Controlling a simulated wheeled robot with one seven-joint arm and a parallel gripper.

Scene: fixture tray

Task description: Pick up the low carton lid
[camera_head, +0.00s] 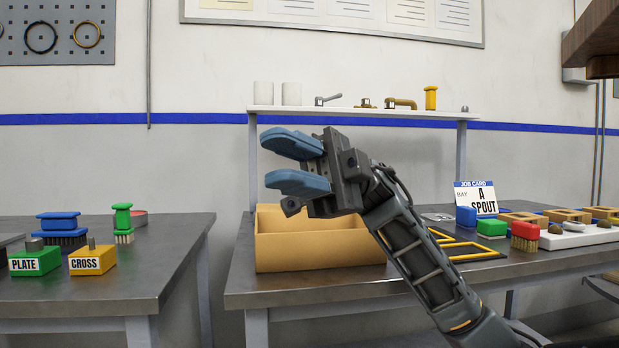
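A tan, open, low box (318,251), which looks like the carton lid, sits at the left end of the right-hand bench, with its front wall near the bench's front edge. Its back wall shows behind its front wall; its floor is hidden. My gripper (270,161) is in the air above the box's left part in the picture, fingers pointing left. Its two blue fingers are apart with nothing between them, so it is open. My forearm passes in front of the box's right end. The gripper does not appear to touch the box.
Right of the box lie a yellow frame (470,257), brushes such as the red one (525,236), and a job card (475,198). A raised shelf (360,112) stands behind. The left bench (150,267) holds labelled green and yellow blocks; a gap separates the benches.

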